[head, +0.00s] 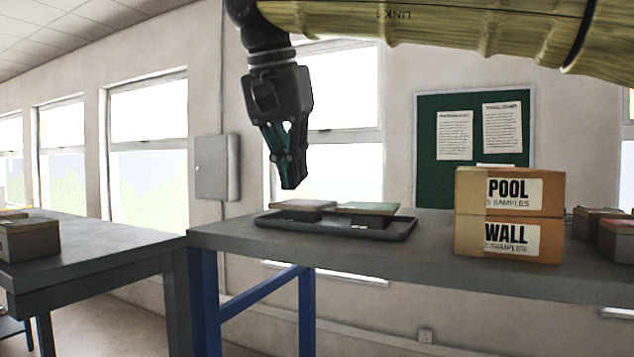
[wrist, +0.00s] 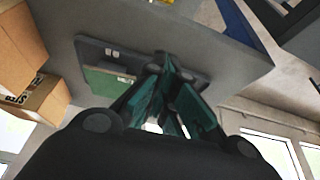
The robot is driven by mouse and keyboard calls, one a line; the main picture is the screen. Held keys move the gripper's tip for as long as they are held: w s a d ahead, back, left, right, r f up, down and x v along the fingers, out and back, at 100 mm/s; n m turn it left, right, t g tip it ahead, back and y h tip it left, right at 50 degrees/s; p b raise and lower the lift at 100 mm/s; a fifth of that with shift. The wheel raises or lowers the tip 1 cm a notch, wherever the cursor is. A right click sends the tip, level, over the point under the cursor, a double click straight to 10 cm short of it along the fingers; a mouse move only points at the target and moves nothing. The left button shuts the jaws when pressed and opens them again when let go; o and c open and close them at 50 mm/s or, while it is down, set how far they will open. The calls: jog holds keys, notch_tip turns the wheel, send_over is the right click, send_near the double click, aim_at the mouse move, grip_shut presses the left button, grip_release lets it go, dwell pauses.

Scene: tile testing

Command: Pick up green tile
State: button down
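The green tile (head: 367,208) lies flat on a dark block at the right side of a black tray (head: 398,234) on the table. In the wrist view the green tile (wrist: 110,84) shows left of the fingers, on the tray (wrist: 92,47). A pale tile (head: 303,205) lies on a similar block at the tray's left. My gripper (head: 292,187) points down above the pale tile's side of the tray, apart from it and left of the green tile. Its fingers (wrist: 168,62) come together at the tips, with nothing seen between them. They hide part of the tray in the wrist view.
Two stacked sample boxes, POOL (head: 508,191) and WALL (head: 506,238), stand right of the tray. More small boxes (head: 617,238) sit at the far right. A notice board (head: 474,130) hangs behind.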

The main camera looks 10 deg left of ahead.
jog(key=shift+s+a, duration=0.3)
jog(key=shift+a, duration=0.1)
jog(key=shift+c, duration=2.2)
grip_release()
